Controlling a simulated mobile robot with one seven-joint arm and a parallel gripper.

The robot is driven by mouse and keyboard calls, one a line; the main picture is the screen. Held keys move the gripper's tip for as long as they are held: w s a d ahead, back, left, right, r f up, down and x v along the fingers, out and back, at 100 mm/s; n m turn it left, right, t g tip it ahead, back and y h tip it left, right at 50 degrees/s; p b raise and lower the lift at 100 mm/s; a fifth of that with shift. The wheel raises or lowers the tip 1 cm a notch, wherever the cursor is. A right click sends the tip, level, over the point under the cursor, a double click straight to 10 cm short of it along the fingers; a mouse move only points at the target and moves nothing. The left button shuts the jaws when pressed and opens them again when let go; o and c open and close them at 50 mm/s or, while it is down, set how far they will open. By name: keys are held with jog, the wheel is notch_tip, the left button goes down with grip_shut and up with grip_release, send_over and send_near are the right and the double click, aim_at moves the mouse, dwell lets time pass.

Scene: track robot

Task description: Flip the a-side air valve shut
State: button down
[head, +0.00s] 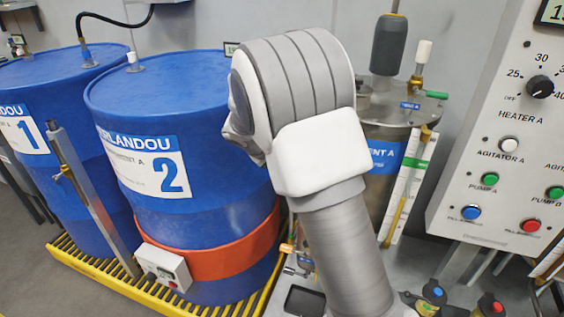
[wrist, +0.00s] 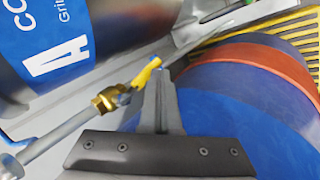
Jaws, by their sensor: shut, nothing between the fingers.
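In the wrist view a brass valve (wrist: 110,97) with a yellow lever handle (wrist: 146,74) sits at the end of a grey pipe. I take it for the a-side air valve, but no label on it is readable. The lever slants up and right from the brass body. My gripper (wrist: 159,72) is shut and empty, its fingertips just right of the lever's end; I cannot tell whether they touch. In the head view my arm hides the gripper, and the valve cannot be made out for certain.
Blue drum 2 (head: 120,115) with an orange band (head: 225,250) stands close left of my arm on a yellow grate (head: 90,278). A steel tank (head: 385,140) stands behind my arm. A control panel (head: 510,190) is at right. A tank label marked A (wrist: 45,35) shows upper left.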

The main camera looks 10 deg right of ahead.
jog(key=n+g+h+p, duration=0.1)
jog(key=h, duration=0.2)
jog(key=s+d+r+n+g+h+p, duration=0.1)
jog(key=n+h+p, duration=0.1)
jog(key=h, duration=0.1)
jog(key=d+n+g+h+p, duration=0.1)
jog(key=h+p, duration=0.1)
jog(key=h, duration=0.1)
jog(key=shift+s+d+r+n+h, duration=0.15)
jog(key=shift+d+r+n+h, duration=0.1)
jog(key=shift+n+h, duration=0.15)
jog(key=s+a, duration=0.4)
jog(key=a, duration=0.7)
jog(key=shift+a+r+p, duration=0.2)
jog(key=shift+a+p, duration=0.1)
jog(key=shift+a, duration=0.1)
jog(key=shift+d+r, duration=0.1)
